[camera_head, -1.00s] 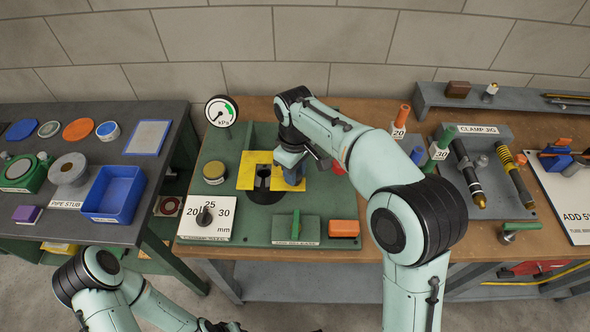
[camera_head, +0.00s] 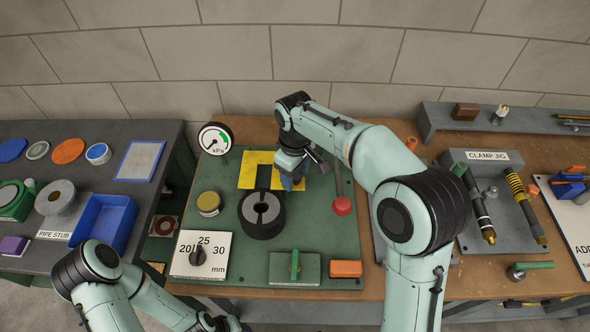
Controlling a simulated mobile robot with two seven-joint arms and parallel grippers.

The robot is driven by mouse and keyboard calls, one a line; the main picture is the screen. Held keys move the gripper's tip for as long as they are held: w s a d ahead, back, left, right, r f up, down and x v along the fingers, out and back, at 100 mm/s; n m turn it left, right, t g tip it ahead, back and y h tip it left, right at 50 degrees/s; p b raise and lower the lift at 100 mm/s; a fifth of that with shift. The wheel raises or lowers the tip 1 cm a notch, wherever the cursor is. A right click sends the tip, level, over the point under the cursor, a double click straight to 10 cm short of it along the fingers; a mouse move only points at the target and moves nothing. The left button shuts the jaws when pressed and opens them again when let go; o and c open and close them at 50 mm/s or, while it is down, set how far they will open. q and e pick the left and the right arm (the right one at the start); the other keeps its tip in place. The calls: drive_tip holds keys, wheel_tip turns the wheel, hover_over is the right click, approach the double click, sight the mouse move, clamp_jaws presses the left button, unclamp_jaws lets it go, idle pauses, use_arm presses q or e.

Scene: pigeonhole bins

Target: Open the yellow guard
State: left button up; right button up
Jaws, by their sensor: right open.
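The yellow guard (camera_head: 256,158) is a flat yellow plate with a cut-out, at the back of the green fixture board (camera_head: 325,240). It stands behind the black round chuck (camera_head: 262,228), whose grey top and slot are uncovered. My right gripper (camera_head: 291,182) is at the guard's right part, with its jaws open and a blue piece showing by its fingers. Whether the fingers touch the guard is hard to tell, as the hand hides that part. My left arm shows at the bottom left, with its fingers out of the picture.
A pressure gauge (camera_head: 215,138) stands at back left, and a red knob (camera_head: 341,206) is right of the guard. A dial plate (camera_head: 202,254), a green-handled block (camera_head: 294,268) and an orange block (camera_head: 346,268) line the front. The clamp jig (camera_head: 500,225) is at right.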

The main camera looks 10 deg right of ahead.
drive_tip(key=shift+w, duration=0.25)
drive_tip(key=shift+r, duration=0.3)
use_arm(q)
drive_tip(key=w+r+p, duration=0.1)
drive_tip(key=w, duration=0.1)
drive_tip(key=w+r+p, duration=0.1)
drive_tip(key=r, duration=0.1)
drive_tip(key=shift+w+r, duration=0.2)
drive_tip(key=shift+w, duration=0.15)
use_arm(e)
wheel_tip(320, 180, up, 13)
drive_tip(key=shift+f, duration=0.15)
drive_tip(key=shift+s+f, duration=0.1)
drive_tip(key=shift+s, duration=0.05)
